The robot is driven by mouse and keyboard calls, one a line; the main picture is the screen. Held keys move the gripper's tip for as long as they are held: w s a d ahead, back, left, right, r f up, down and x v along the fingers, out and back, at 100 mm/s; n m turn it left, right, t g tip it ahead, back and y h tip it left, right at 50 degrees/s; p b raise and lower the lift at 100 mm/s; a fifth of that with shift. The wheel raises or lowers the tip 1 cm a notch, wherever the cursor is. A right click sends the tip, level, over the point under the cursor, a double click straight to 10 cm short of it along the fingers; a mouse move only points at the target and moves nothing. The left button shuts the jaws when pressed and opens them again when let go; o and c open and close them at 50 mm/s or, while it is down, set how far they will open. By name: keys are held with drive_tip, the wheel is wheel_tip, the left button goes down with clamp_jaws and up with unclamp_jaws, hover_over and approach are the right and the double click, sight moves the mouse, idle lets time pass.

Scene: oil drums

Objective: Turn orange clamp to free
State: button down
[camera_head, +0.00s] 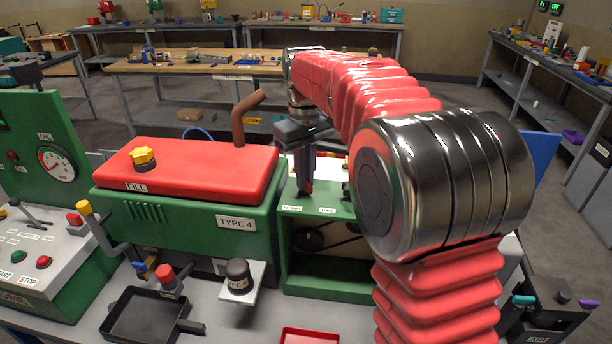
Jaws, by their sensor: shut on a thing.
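My gripper (304,186) points down at the top of an open-fronted green housing (330,293), just right of the red-topped machine. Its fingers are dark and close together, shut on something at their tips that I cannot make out. I cannot clearly see an orange clamp. The fingers and my red-sleeved arm cover part of the housing top. Small labels (292,208) sit on the front edge of the housing, and a dark belt or wheel shows inside it.
The green machine (232,240) with a red lid (190,170), yellow cap (143,157) and brown pipe (245,118) stands left of my gripper. A black pan (143,315), a black knob (238,273) and a red tray (309,336) are in front. Workbenches stand behind.

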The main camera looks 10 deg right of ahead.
drive_tip(key=shift+n, duration=0.5)
drive_tip(key=c, duration=1.8)
unclamp_jaws()
drive_tip(key=shift+c, duration=0.2)
drive_tip(key=shift+r, duration=0.15)
wheel_tip(320, 180, up, 13)
drive_tip(key=shift+r, duration=0.2)
drive_tip(key=shift+w, duration=0.1)
